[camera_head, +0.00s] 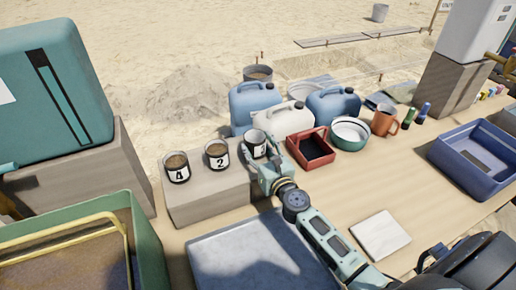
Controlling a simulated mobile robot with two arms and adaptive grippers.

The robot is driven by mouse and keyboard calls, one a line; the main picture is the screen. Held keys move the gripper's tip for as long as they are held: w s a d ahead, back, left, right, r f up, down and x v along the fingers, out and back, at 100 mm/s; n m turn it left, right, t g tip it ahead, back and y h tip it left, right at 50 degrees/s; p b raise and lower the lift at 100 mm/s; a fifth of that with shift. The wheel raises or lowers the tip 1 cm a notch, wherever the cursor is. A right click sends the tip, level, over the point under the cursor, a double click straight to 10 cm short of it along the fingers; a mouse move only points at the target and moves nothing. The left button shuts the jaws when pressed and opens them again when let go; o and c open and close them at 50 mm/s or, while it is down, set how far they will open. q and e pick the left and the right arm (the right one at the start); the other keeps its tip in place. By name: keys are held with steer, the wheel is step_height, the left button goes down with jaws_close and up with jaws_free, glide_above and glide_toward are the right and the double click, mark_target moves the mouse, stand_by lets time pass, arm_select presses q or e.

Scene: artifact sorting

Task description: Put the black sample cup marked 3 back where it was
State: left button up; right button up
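The black sample cup marked 3 (257,144) is upright at the right end of a row of cups, at the far right end of the grey block. Its inside looks pale. My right gripper (258,151) reaches it from the front right, with a finger at either side of the cup. The fingers hide part of its lower side, and I cannot tell whether they press on it or whether its base touches the block. My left gripper is not in view.
The cup marked 2 (217,155) and the cup marked 4 (177,168) stand on the grey block (205,201) to the left. A red tray (311,149) is close to the right of my gripper. Blue and white jugs (290,116) stand behind. A grey tray (250,255) lies in front.

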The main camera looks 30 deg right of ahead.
steer(key=o, duration=0.4)
steer(key=shift+o, duration=0.2)
steer(key=shift+r, duration=0.2)
steer(key=shift+s+f, duration=0.15)
steer(key=shift+s, duration=0.15)
steer(key=s, duration=1.1)
steer(key=shift+s+a+b, duration=0.2)
steer(key=shift+a+b, duration=0.15)
